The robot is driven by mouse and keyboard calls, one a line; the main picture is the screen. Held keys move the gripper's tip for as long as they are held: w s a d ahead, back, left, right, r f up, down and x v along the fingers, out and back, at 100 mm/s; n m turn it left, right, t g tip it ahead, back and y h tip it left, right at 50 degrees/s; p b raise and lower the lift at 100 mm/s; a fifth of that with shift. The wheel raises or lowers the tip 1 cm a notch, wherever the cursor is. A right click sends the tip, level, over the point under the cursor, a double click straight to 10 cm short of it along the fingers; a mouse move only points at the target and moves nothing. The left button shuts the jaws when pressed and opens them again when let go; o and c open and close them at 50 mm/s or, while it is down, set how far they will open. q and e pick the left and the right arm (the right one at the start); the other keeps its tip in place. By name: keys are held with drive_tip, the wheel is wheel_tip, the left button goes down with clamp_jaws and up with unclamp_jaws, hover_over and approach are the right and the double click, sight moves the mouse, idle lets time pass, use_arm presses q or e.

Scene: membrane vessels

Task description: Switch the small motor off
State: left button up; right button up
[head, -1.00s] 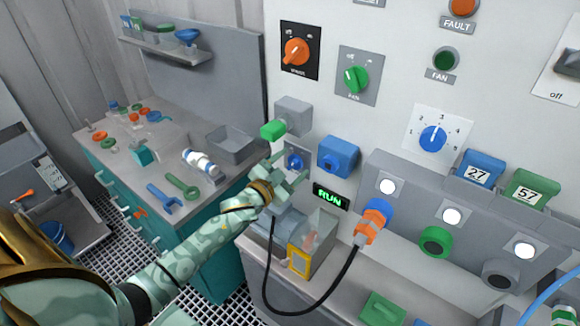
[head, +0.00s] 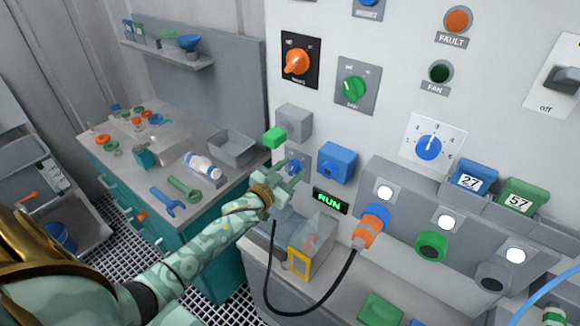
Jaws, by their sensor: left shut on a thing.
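A small blue knob (head: 294,168) sits on the grey panel, left of a blue box-shaped fitting (head: 337,162). My left gripper (head: 290,174) is at this knob and shut on it, and its fingers hide much of the knob and its plate. I cannot tell which way the knob points. A RUN sign (head: 330,201) just below glows green. A clear-sided case with a yellow frame (head: 299,263) stands below the gripper; what is inside is not clear. My right gripper is not in view.
Close by are a green-ended grey fitting (head: 292,122), a blue-and-orange plug (head: 369,226) with a hanging black cable (head: 300,312), an orange knob (head: 297,62), a green knob (head: 354,88) and a numbered blue dial (head: 428,147). A bench with tools (head: 170,200) stands left.

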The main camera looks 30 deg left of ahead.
use_arm(q)
drive_tip(key=shift+a+f+n+p, duration=0.15)
drive_tip(key=shift+n+p, duration=0.95)
drive_tip(key=shift+n, duration=1.15)
drive_tip(key=shift+a+n+p, duration=0.2)
drive_tip(key=shift+n+p, duration=0.85)
drive_tip(key=shift+n, duration=1.2)
drive_tip(key=o, duration=1)
drive_tip(key=shift+c, duration=0.2)
drive_tip(key=s+a+p, duration=0.1)
drive_tip(key=s, duration=1.5)
drive_tip(key=shift+s+a, duration=0.15)
drive_tip(key=shift+a, duration=0.05)
